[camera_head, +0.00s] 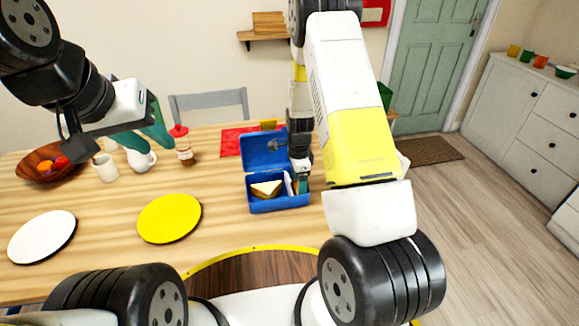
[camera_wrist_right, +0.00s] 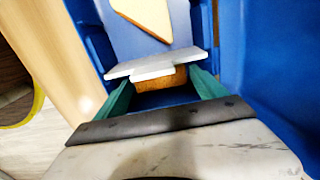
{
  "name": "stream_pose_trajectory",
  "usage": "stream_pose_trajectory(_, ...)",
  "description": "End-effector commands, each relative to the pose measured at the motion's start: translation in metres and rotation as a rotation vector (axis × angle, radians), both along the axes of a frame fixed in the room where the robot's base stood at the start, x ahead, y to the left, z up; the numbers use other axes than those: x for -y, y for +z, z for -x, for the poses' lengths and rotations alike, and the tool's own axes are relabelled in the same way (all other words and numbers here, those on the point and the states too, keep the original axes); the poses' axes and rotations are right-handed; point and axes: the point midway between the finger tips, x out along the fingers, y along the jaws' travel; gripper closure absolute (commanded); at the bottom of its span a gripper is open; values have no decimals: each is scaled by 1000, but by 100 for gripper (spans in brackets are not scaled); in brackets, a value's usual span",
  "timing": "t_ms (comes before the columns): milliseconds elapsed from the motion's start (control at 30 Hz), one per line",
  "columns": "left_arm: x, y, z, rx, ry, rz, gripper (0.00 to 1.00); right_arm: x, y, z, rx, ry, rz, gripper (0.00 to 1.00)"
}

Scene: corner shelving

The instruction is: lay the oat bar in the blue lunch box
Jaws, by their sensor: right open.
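The open blue lunch box (camera_head: 262,207) stands on the table with its lid raised at the back. A sandwich half (camera_head: 266,188) lies in its left part, beside a white divider (camera_head: 288,184). My right gripper (camera_head: 301,184) reaches down into the right part of the box. In the right wrist view, the brown oat bar (camera_wrist_right: 165,80) lies low in the box between my open green fingertips, partly hidden by the white divider (camera_wrist_right: 155,68). The sandwich (camera_wrist_right: 145,15) lies beyond the divider. My left gripper (camera_head: 155,134) hangs over the back left of the table; its opening is unclear.
A yellow plate (camera_head: 169,218) and a white plate (camera_head: 42,237) lie left of the box. A fruit bowl (camera_head: 45,180), a white mug (camera_head: 104,167), a white pot (camera_head: 142,158) and a red-capped bottle (camera_head: 184,153) stand behind them. A red mat (camera_head: 232,142) lies behind the box.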

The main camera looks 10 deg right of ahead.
Motion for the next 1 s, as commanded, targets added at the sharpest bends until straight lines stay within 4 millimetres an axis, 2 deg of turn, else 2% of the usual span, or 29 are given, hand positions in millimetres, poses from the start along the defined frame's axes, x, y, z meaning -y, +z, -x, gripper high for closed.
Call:
stream_pose_trajectory(167, 0, 0, 0, 0, 0, 0, 70, -1, 26, -1, 5, 2, 0, 19)
stream_pose_trajectory(500, 0, 0, 0, 0, 0, 0, 70, 0, 97, -1, 4, 1, -1, 19)
stream_pose_trajectory(767, 0, 0, 0, 0, 0, 0, 70, -1, 124, 1, 7, 12, -6, 19)
stream_pose_trajectory(867, 0, 0, 0, 0, 0, 0, 70, -3, 147, 6, 33, 71, -28, 19)
stream_pose_trajectory(967, 0, 0, 0, 0, 0, 0, 70, -6, 184, 19, 84, 196, -64, 19)
stream_pose_trajectory(1000, 0, 0, 0, 0, 0, 0, 70, -8, 203, 27, 112, 263, -78, 19)
